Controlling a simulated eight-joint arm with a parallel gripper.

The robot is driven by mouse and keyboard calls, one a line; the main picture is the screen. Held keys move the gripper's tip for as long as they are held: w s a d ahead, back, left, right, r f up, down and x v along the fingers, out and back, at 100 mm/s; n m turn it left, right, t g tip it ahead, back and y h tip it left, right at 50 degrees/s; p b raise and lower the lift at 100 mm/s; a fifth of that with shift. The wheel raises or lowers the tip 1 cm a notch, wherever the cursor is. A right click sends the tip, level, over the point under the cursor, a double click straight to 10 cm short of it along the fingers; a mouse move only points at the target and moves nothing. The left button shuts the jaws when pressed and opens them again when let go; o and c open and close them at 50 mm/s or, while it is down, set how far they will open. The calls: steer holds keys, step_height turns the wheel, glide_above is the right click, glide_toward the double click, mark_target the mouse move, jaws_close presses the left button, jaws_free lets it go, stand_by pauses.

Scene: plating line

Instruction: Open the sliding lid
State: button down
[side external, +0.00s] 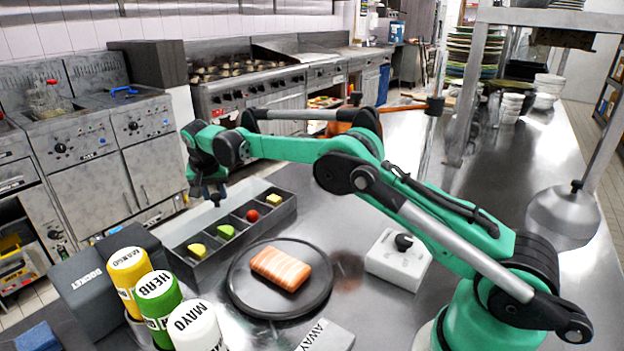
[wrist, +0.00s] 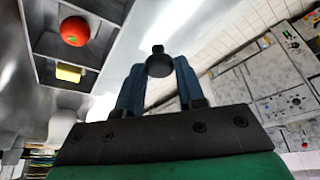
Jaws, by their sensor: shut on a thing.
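A long dark grey box (side external: 282,215) stands on the steel counter, its visible compartments uncovered. They hold small yellow, green and red pieces; a red piece (wrist: 75,31) and a yellow piece (wrist: 70,72) show in the wrist view. My gripper (side external: 214,195) is over the box's far long side, pointing down. In the wrist view its blue fingers (wrist: 159,76) are shut around a small black round knob (wrist: 159,64). The lid's outline is hard to tell from the box's far side and the counter.
A dark plate (side external: 248,292) with a salmon piece (side external: 281,268) lies in front of the box. Bottles of mango (side external: 127,268), herb (side external: 158,298) and mayo (side external: 195,328) stand at front left. A white block with a black knob (side external: 397,262) is to the right.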

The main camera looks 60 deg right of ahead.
mark_target(217, 214)
steer(key=c, duration=0.5)
jaws_free()
steer(key=shift+c, duration=0.2)
steer(key=shift+v, duration=2.8)
steer(key=shift+s+r, duration=0.15)
steer(key=shift+r, duration=0.05)
steer(key=s+a+r+n+t+y, duration=0.2)
steer(key=s+r+n, duration=0.2)
steer(key=s+r, duration=0.5)
steer(key=s+f+n+t, duration=0.1)
steer(key=s+f+n, duration=0.1)
steer(key=s, duration=0.6)
steer(key=s+a+f+n+t+y, duration=0.1)
steer(key=s+f+n, duration=0.2)
steer(key=s, duration=0.5)
steer(key=shift+s+a+f, duration=0.25)
steer(key=shift+a+f, duration=0.05)
steer(key=shift+f, duration=0.6)
